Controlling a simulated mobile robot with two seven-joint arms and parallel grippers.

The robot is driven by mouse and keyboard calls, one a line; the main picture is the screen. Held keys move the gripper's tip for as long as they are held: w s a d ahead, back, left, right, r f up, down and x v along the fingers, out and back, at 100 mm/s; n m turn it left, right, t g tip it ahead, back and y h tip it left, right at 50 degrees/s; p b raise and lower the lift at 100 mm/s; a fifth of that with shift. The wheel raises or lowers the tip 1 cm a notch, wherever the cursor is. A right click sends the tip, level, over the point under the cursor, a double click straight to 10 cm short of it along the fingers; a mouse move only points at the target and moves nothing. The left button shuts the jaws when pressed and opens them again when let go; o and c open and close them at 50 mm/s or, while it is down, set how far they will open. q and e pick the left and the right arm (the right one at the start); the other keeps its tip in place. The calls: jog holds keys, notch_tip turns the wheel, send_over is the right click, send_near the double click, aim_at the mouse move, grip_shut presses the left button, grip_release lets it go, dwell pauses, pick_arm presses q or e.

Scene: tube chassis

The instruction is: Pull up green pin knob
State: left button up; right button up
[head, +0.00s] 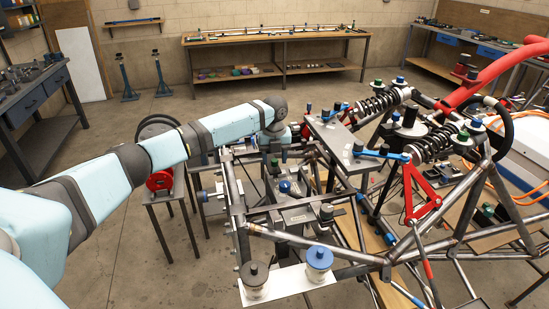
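My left arm reaches in from the left, and its wrist bends down over the tube chassis (238,200). My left gripper (275,160) points down among the tubes left of the chassis middle. Its fingers are small and dark, and I cannot tell whether they are open or hold anything. I cannot tell which one is the green pin knob. My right gripper is not in view.
Blue-topped (319,257) and dark (254,275) knobs stand on a white front plate. A red arm bracket (420,192) and a thick red tube (500,67) lie right. A small stand with a red part (160,180) is left of the chassis. Floor at the front left is clear.

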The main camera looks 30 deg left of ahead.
aim_at(274, 160)
pick_arm(q)
jog(key=shift+f, duration=0.1)
notch_tip(274, 160, up, 14)
jog(key=b, duration=0.1)
dwell(0.4)
dwell(0.5)
